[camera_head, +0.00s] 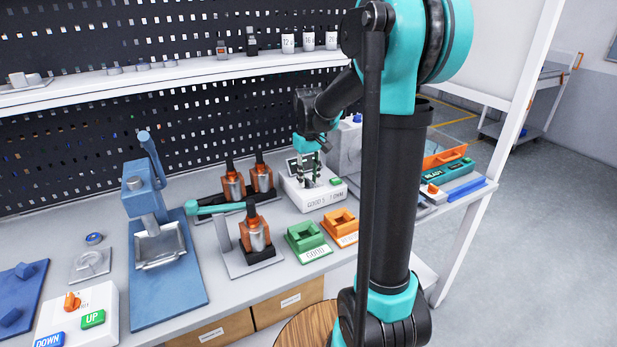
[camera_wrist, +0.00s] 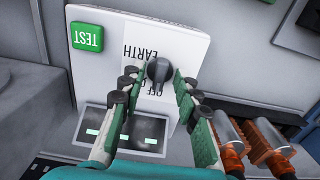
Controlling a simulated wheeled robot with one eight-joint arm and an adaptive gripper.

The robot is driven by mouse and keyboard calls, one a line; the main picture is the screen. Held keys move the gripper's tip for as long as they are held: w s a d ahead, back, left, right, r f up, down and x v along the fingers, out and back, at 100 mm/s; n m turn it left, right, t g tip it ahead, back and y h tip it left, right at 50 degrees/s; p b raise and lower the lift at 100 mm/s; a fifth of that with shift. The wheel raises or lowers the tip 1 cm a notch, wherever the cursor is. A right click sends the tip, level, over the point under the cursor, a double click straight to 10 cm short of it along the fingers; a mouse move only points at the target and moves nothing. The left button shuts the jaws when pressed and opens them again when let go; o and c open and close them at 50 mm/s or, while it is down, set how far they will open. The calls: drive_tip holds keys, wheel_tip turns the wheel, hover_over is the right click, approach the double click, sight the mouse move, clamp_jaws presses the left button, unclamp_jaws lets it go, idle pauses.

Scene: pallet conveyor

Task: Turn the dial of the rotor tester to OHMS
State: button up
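The rotor tester (camera_head: 318,197) is a white box on the bench in the head view; it also shows in the wrist view (camera_wrist: 190,45), upside down. Its dial (camera_wrist: 159,69) is a dark round knob with a pointer, among the labels EARTH and OFF. The OHMS label cannot be made out. A green TEST button (camera_wrist: 87,37) and a dark display (camera_wrist: 130,130) are on the same face. My gripper (camera_wrist: 155,82) is open, with one finger on each side of the dial. Gaps seem to show between fingers and dial, but contact cannot be told. In the head view my gripper (camera_head: 308,168) is over the tester.
Green (camera_head: 307,240) and orange (camera_head: 341,226) trays sit in front of the tester. Copper-coloured rotors (camera_head: 255,232) stand to its left, beside a blue press (camera_head: 150,210). An orange and green READY panel (camera_head: 447,175) is at the right. A shelf (camera_head: 180,75) runs above.

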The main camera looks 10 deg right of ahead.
clamp_jaws()
drive_tip(key=shift+m, duration=0.4)
drive_tip(key=m, duration=0.3)
drive_tip(key=shift+m, duration=2.5)
unclamp_jaws()
